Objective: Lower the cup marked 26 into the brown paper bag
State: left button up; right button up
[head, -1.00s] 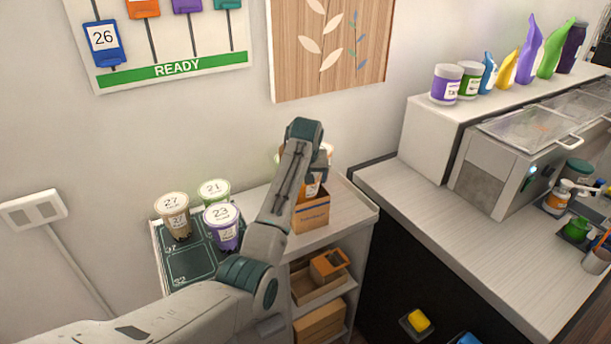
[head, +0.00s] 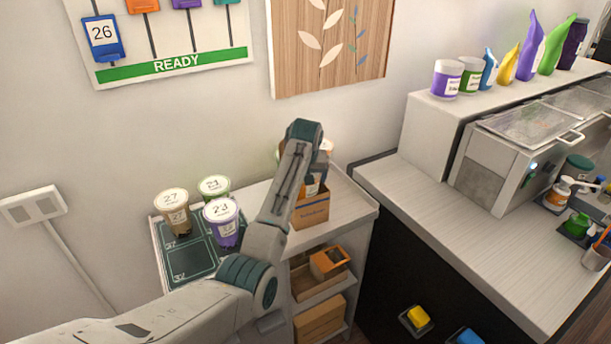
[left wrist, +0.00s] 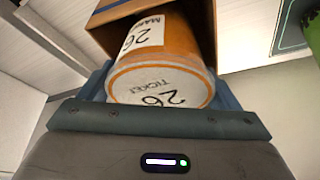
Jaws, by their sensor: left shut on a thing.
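The cup marked 26 (left wrist: 165,62) is orange with a white label, and its lid faces the camera in the left wrist view. My left gripper (left wrist: 160,95) is shut on it, one finger on each side. The brown paper bag (head: 311,214) stands open on the white counter, and it also shows around the cup's far end in the left wrist view (left wrist: 202,22). The cup's lower part is within the bag's mouth; its lid is outside. In the head view my left arm hides most of the cup. My right gripper is not in view.
Cups marked 27 (head: 173,212), 21 (head: 214,188) and 23 (head: 222,224) stand on a dark green tray (head: 184,262) left of my arm. Shelves below hold brown boxes (head: 320,312). A ticket board with a blue 26 tag (head: 102,36) hangs on the wall.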

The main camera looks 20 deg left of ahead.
pick_arm(q)
jog(key=o, duration=1.2)
jog(key=shift+r, duration=0.1)
jog(key=shift+s, duration=0.1)
